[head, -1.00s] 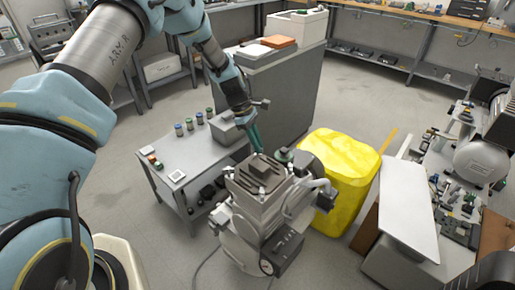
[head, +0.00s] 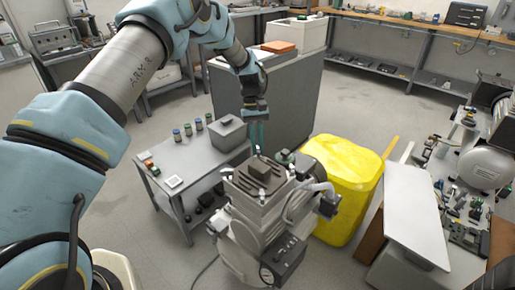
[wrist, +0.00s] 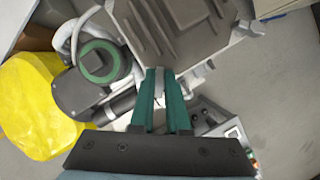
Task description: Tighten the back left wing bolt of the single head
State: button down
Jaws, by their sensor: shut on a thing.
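The single head (head: 258,178) is a grey finned block on top of the compressor (head: 250,240) in the middle of the head view. Its ridged top also shows in the wrist view (wrist: 180,25). My gripper (head: 259,148) points down at the head's back edge, with teal fingers. In the wrist view my gripper (wrist: 168,75) has its fingertips close together at the head's edge.
A grey side table (head: 195,165) with jars and a box is on the left, and a tall grey cabinet (head: 285,95) is behind. A hose and fittings (head: 310,195) flank the head's right side.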

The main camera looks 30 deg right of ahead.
jog(key=shift+m+y, duration=0.3)
jog(key=shift+m, duration=0.6)
jog(key=c, duration=0.9)
grip_release()
jog(key=b+v, duration=0.2)
jog(key=v, duration=0.8)
jog(key=shift+d+r+b, duration=0.15)
jog(key=shift+r+b, duration=0.25)
